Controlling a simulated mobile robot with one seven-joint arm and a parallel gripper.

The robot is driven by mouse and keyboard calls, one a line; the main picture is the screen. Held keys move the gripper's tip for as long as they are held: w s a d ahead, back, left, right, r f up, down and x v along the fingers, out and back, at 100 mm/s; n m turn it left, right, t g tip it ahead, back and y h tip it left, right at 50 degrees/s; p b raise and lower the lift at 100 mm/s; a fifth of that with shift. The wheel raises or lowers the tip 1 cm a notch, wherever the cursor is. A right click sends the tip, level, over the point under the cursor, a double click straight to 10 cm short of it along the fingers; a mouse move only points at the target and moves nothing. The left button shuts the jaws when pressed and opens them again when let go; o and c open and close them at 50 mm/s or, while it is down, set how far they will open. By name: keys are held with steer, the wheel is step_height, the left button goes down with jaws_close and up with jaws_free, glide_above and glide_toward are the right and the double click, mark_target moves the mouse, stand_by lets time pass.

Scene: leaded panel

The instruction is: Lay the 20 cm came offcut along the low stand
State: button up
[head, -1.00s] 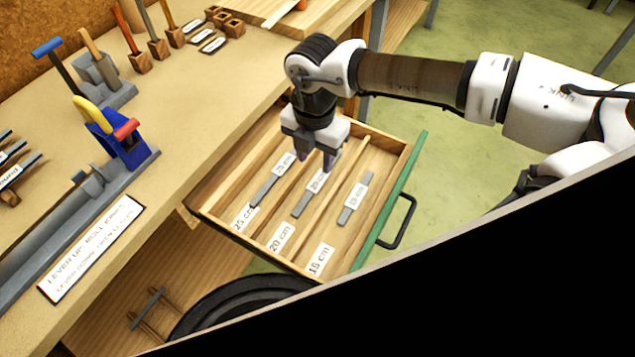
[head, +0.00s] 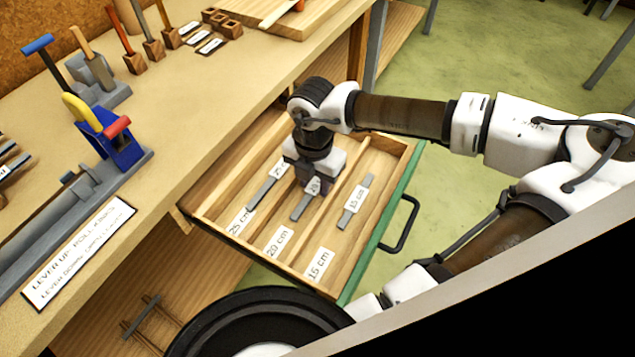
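The 20 cm came offcut (head: 302,207) is a grey strip with a white tag, lying in the middle compartment of the open drawer (head: 343,272). My gripper (head: 313,186) is down in that compartment, over the offcut's tagged far part. Its body hides the offcut's far end and most of the fingers, so I cannot tell whether they are open or closed on it. On the lower shelf, a small wooden frame with a grey bar across it (head: 143,316) looks like the low stand; it is apart from the drawer.
The 25 cm strip (head: 266,187) lies in the left compartment and the 15 cm strip (head: 356,200) in the right one, with thin dividers between. The bench (head: 190,130) overhangs the lower shelf. A black round object (head: 215,325) is near the low stand.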

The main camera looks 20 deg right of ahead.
jaws_close()
step_height(320, 180, up, 20)
steer(key=p, duration=0.9)
steer(key=shift+p, duration=0.35)
